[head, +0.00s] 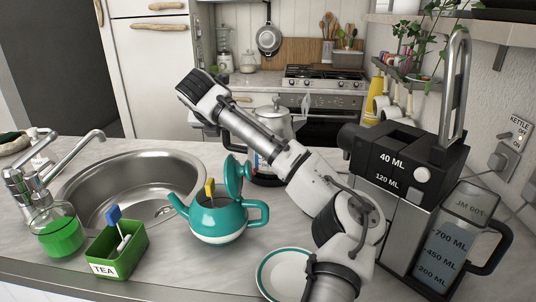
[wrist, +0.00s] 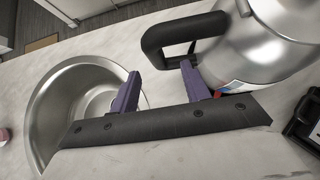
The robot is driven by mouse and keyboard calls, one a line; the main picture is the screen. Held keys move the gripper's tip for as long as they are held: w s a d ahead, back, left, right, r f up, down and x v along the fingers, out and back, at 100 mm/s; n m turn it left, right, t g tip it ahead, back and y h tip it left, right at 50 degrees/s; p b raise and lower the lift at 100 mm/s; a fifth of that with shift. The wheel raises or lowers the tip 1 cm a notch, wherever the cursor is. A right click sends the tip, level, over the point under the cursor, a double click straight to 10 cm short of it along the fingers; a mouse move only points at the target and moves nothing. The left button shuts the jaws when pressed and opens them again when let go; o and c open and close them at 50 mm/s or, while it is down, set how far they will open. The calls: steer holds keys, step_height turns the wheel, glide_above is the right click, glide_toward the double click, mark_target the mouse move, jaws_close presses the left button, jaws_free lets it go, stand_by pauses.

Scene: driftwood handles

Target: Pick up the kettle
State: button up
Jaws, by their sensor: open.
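The silver kettle (head: 271,121) stands on the counter behind my arm in the head view, which hides part of it. In the wrist view the kettle's metal body (wrist: 268,45) fills the upper right, and its thick black handle (wrist: 180,33) reaches left from it. My gripper (wrist: 160,69) has two purple fingers spread apart with nothing held between them. The handle lies just beyond the fingertips, and the right finger overlaps its lower edge in the picture. I cannot tell whether they touch. The fingers are not clear in the head view.
A teal teapot (head: 218,220) with a raised lid stands in front of the kettle. The steel sink (head: 130,190) is to the left, with a green tea box (head: 117,250) near it. A coffee machine (head: 400,165) stands right; a plate (head: 284,274) lies at the front.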

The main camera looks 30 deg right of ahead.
mark_target(226, 147)
steer(key=p+x, duration=0.1)
steer(key=x, duration=0.3)
steer(key=shift+w+f, duration=0.15)
steer(key=shift+w, duration=0.3)
jaws_close()
stand_by(0.9)
steer(key=shift+r, duration=0.2)
